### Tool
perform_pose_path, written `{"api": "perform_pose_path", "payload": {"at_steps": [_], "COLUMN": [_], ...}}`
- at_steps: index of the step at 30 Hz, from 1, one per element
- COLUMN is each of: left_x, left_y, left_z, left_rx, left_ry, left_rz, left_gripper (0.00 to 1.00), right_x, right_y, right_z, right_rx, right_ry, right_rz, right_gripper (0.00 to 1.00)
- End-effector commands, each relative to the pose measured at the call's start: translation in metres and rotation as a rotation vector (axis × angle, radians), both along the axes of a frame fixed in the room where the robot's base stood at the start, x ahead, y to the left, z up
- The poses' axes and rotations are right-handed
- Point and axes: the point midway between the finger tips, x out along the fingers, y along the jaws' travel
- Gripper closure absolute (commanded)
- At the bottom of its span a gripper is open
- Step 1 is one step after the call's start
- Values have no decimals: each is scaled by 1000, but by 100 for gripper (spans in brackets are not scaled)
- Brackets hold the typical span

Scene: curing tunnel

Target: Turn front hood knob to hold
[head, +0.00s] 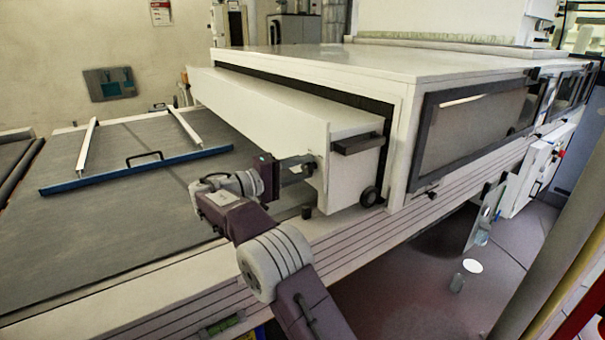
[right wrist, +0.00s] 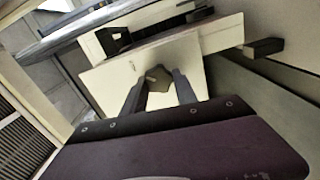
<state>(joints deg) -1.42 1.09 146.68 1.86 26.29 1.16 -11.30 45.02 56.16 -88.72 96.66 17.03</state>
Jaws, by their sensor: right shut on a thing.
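The white front hood (head: 345,125) sticks out of the tunnel's open end over the belt. The knob sits in front of a pale plate (right wrist: 190,58). Its pointer or marks cannot be read, and in the head view it is mostly hidden by the gripper. My left gripper is not in view.
A black round wheel-like part (head: 369,197) and a dark handle (head: 357,143) are on the hood's right end. A small black post (head: 307,212) stands on the rail below. A blue-edged frame (head: 137,170) lies on the grey belt (head: 110,240).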

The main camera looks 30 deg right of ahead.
Motion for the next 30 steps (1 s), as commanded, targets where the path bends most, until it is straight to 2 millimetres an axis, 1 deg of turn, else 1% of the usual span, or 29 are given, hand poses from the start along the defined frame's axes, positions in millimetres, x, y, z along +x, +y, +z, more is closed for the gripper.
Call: {"api": "perform_pose_path", "payload": {"at_steps": [1, 9, 22, 23, 24, 25, 30], "left_x": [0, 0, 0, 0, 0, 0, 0], "left_y": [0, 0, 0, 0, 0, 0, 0], "left_z": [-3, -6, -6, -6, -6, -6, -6], "left_rx": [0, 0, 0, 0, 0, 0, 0], "left_ry": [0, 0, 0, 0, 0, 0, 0], "left_rz": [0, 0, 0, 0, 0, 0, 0], "left_gripper": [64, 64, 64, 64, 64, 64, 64], "right_x": [0, 0, 0, 0, 0, 0, 0], "right_y": [0, 0, 0, 0, 0, 0, 0], "right_z": [-3, -2, -1, -1, -1, -1, -1], "right_rx": [3, 8, 9, 9, 9, 9, 8], "right_ry": [-14, -66, -72, -72, -72, -72, -72], "right_rz": [-1, -2, -2, -2, -2, -2, -1], "right_gripper": [100, 100, 100, 57, 46, 44, 44]}}
